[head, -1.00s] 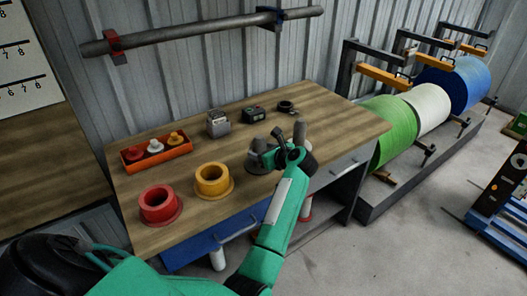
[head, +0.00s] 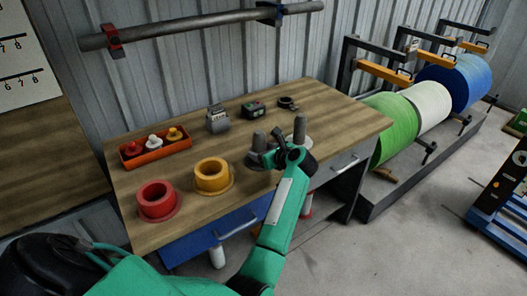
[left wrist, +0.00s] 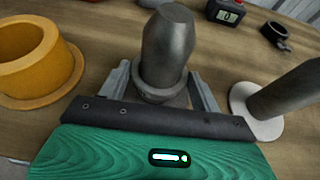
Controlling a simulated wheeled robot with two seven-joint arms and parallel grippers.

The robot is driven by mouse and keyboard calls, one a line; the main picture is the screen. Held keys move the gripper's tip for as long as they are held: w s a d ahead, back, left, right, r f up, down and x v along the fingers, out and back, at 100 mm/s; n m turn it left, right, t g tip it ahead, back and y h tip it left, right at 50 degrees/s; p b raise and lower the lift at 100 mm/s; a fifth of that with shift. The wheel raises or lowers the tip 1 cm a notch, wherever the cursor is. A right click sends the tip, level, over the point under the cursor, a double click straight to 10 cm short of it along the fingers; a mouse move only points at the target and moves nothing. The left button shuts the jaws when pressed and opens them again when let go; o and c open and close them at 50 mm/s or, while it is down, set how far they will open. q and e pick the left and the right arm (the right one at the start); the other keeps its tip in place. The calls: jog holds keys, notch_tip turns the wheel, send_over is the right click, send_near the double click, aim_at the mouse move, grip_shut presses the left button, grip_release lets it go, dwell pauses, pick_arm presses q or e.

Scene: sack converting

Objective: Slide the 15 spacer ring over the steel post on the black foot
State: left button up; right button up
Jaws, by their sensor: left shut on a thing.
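Two dark grey steel posts stand on the bench. The left post (head: 259,142) also shows in the middle of the left wrist view (left wrist: 170,45); the right post (head: 299,130) stands on a pale round foot (left wrist: 262,125). My left gripper (head: 268,156) is low at the left post. In the left wrist view its fingers (left wrist: 162,92) are shut on a grey ring (left wrist: 155,95), which looks to be around the post's lower part. The left post's foot is mostly hidden, and I cannot tell whether the ring rests on it. My right gripper is not in view.
A yellow flanged ring (head: 212,175) and a red one (head: 157,201) stand left of the gripper. Behind are an orange tray (head: 155,157) with small parts, a grey block (head: 217,120), a small device (head: 253,109) and a black clamp (head: 287,103). The bench's right end is clear.

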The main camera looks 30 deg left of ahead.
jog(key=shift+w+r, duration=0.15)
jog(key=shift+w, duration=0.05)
pick_arm(q)
jog(key=o, duration=1.1)
jog(key=shift+o, duration=0.4)
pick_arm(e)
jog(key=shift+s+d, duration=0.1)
pick_arm(q)
jog(key=shift+r, duration=0.25)
notch_tip(320, 180, up, 20)
jog(key=b, duration=0.1)
jog(key=shift+f, duration=0.25)
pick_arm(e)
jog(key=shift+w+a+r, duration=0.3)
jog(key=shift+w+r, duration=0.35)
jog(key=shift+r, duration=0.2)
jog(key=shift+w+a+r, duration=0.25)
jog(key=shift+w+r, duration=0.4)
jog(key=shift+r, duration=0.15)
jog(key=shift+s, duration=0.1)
